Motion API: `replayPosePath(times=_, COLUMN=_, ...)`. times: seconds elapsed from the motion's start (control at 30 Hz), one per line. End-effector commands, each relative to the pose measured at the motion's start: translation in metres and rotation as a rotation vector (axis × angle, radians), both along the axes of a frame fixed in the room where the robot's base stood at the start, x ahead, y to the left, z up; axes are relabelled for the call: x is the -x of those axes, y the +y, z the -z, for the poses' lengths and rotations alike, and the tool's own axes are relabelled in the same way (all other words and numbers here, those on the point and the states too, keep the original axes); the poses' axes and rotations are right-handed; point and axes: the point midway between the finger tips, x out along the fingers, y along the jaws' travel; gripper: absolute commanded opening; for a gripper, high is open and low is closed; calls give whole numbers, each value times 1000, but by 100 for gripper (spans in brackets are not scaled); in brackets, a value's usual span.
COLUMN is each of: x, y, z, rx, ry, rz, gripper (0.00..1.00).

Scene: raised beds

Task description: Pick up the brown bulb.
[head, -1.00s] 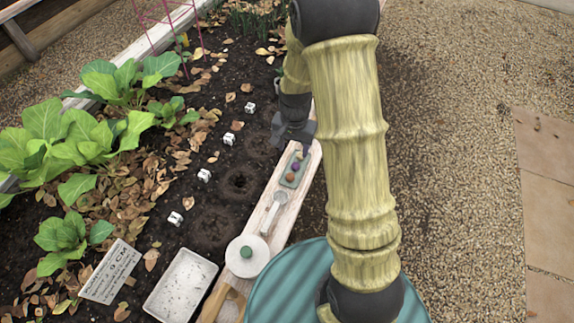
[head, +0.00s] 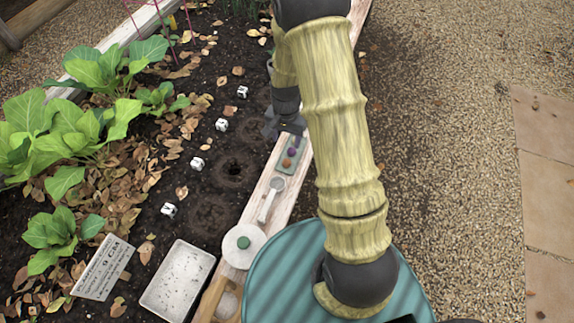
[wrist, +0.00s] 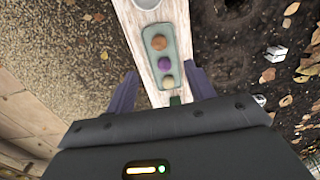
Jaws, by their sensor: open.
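A brown bulb (wrist: 159,42) lies in a small grey-green tray (wrist: 148,33) on the wooden edge board; it also shows in the head view (head: 287,163). A purple bulb (wrist: 163,64) lies beside it in the middle of the tray, and a tan bulb (wrist: 168,81) lies at the end nearest my gripper (wrist: 163,90). My gripper is open and empty, its two fingers apart on either side of the board near the tan bulb. The brown bulb is beyond the fingertips. In the head view my gripper (head: 287,125) is at the tray's far end and hides part of it.
On the board are a scoop (head: 270,200) and a round white disc (head: 238,258) with a green knob (head: 243,242). A white tray (head: 178,283), white numbered markers (head: 197,163), a sign (head: 103,267) and leafy plants (head: 62,140) are in the bed. Gravel (head: 450,180) at right is open.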

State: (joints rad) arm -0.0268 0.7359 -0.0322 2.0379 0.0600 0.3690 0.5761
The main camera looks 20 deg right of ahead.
Motion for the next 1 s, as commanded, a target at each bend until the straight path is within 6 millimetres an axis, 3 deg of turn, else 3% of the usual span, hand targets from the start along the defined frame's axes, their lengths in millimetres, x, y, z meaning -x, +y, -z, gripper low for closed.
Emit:
replayPosePath(times=0.03, x=1, y=0, z=13, rx=0, ry=3, rz=0, gripper=54)
replayPosePath(times=0.3, x=1, y=1, z=59, rx=0, ry=2, rz=-2, gripper=54)
replayPosePath(times=0.43, x=0, y=1, z=68, rx=-1, ry=-1, rz=-3, gripper=54)
replayPosePath(times=0.77, x=0, y=1, z=69, rx=0, ry=0, rz=-2, gripper=54)
replayPosePath(times=1.0, x=3, y=1, z=99, rx=-1, ry=1, rz=-4, gripper=54)
